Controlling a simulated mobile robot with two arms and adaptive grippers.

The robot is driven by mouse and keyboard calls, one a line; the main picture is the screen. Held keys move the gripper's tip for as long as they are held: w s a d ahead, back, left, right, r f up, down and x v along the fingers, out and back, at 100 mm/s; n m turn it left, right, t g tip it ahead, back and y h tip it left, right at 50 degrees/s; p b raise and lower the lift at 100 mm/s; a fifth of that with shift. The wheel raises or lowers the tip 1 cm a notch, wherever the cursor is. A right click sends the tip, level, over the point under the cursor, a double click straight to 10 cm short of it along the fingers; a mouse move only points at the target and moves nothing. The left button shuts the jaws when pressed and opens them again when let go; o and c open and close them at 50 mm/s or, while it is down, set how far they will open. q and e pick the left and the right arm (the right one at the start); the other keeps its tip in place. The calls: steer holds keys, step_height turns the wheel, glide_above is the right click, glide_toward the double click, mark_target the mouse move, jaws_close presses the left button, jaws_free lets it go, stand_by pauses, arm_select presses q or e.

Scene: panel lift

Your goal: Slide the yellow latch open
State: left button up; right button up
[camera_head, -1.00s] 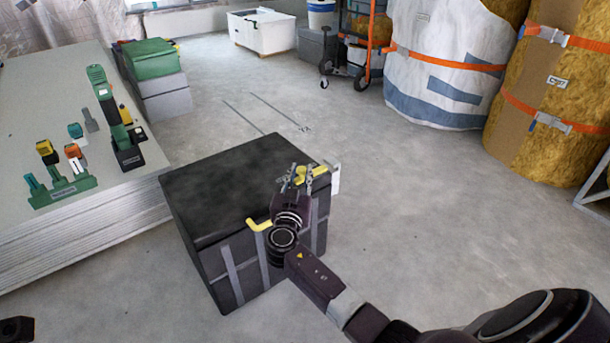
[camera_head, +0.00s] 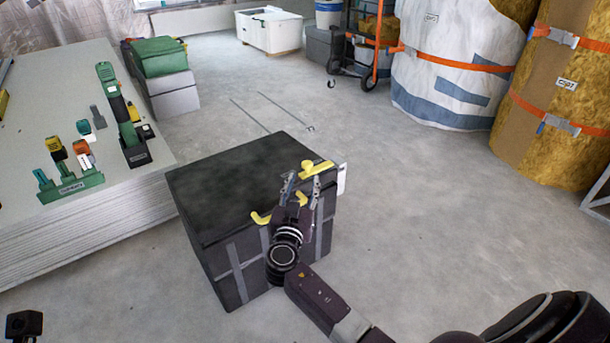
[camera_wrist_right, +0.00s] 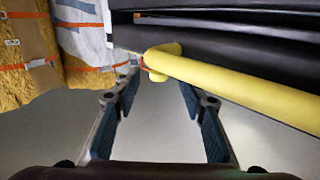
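A black box (camera_head: 235,195) with grey straps stands on the floor in the middle of the head view. Yellow latch parts lie along its upper right edge: a bent piece (camera_head: 260,218) at the near end and a thicker piece (camera_head: 316,168) at the far end. My right gripper (camera_head: 301,182) is between them, covering part of that edge. In the right wrist view, my right gripper (camera_wrist_right: 160,95) is open, its fingers apart. A yellow bar (camera_wrist_right: 235,85) runs in from the right, its bent end ahead between the fingertips. I cannot tell whether they touch.
A stack of boards (camera_head: 90,220) with green and orange tools stands left of the box. Large wrapped rolls (camera_head: 460,65) stand at the back right. Floor right of the box is clear.

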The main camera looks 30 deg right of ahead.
steer(key=v, duration=0.7)
steer(key=shift+s+a, duration=0.15)
steer(key=shift+a, duration=0.05)
